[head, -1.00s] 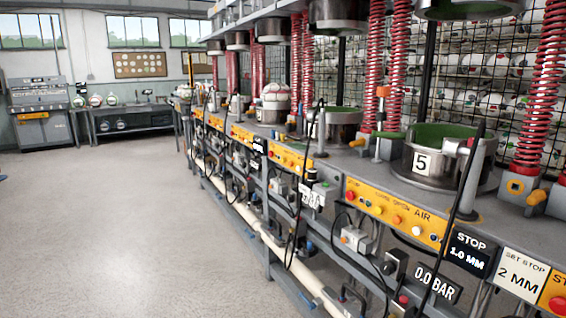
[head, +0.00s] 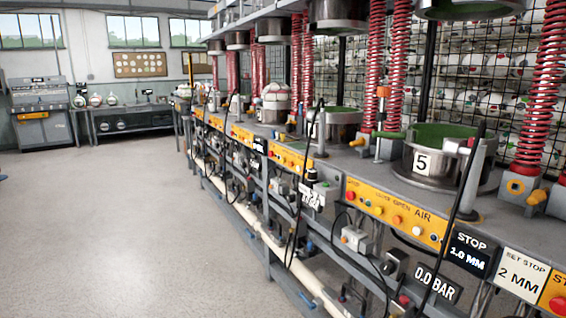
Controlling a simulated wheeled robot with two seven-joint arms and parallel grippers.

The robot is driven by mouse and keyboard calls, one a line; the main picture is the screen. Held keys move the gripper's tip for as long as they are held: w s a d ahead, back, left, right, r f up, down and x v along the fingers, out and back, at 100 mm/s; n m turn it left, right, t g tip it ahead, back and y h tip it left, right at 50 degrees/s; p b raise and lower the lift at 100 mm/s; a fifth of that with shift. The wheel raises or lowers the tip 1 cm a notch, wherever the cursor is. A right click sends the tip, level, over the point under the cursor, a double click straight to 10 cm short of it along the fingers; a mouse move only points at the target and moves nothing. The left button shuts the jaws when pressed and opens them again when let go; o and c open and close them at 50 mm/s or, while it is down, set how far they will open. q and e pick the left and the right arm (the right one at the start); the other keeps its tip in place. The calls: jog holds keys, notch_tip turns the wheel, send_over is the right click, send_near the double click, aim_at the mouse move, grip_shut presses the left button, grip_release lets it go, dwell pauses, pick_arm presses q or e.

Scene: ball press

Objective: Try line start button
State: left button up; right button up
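No button that I can read as line start shows in the head view. A long press line (head: 330,170) runs from the right foreground to the back, with orange button panels (head: 372,197) along its front edge. The nearest full panel carries several small coloured buttons and lettering including "OPEN" and "AIR". A red button (head: 557,305) sits on a cut-off orange panel at the lower right corner. A grey console (head: 37,92) with an orange strip stands at the far left; its controls are too small to read. Neither of my grippers is in view.
A lower mould (head: 433,160) marked 5 sits on the near bench. Black signs read "STOP 1.0 MM" (head: 470,250) and "0.0 BAR" (head: 436,284); a white one reads "SET STOP 2 MM" (head: 519,274). A dark bench with balls (head: 130,118) stands behind. The pale floor (head: 120,220) is clear.

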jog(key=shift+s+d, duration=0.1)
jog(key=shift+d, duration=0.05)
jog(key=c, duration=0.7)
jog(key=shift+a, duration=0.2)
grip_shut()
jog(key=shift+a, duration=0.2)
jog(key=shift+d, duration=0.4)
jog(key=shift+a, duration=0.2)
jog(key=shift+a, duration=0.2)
